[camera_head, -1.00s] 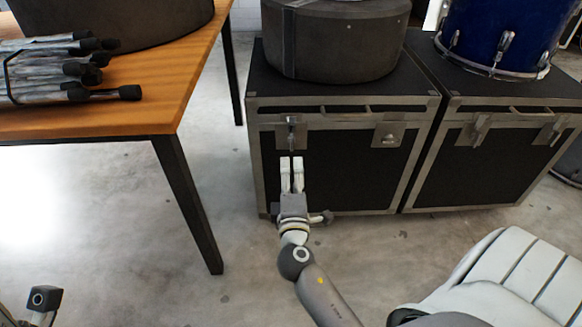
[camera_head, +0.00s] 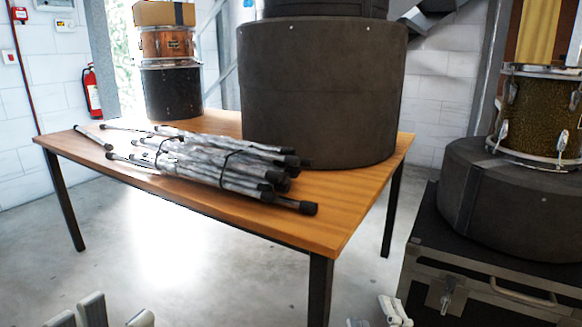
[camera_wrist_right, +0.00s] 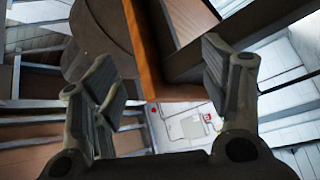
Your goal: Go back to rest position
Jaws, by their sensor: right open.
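My right gripper (camera_head: 381,314) shows only as pale fingertips at the bottom edge of the head view, right of the table's front leg. In the right wrist view (camera_wrist_right: 165,95) its fingers stand wide apart with nothing between them. Grey finger-like parts at the bottom left of the head view look like my left gripper (camera_head: 95,312). They are cut off by the frame, so its opening cannot be judged. The wooden table (camera_head: 335,212) fills the middle of the head view. Its edge also shows beyond the fingers in the right wrist view (camera_wrist_right: 149,55).
A bundle of folded stands (camera_head: 205,160) and a large dark drum case (camera_head: 320,95) lie on the table. A black trunk (camera_head: 470,285) with a round case (camera_head: 510,205) and a sparkly drum (camera_head: 540,118) stands at right. Floor left of the front leg is clear.

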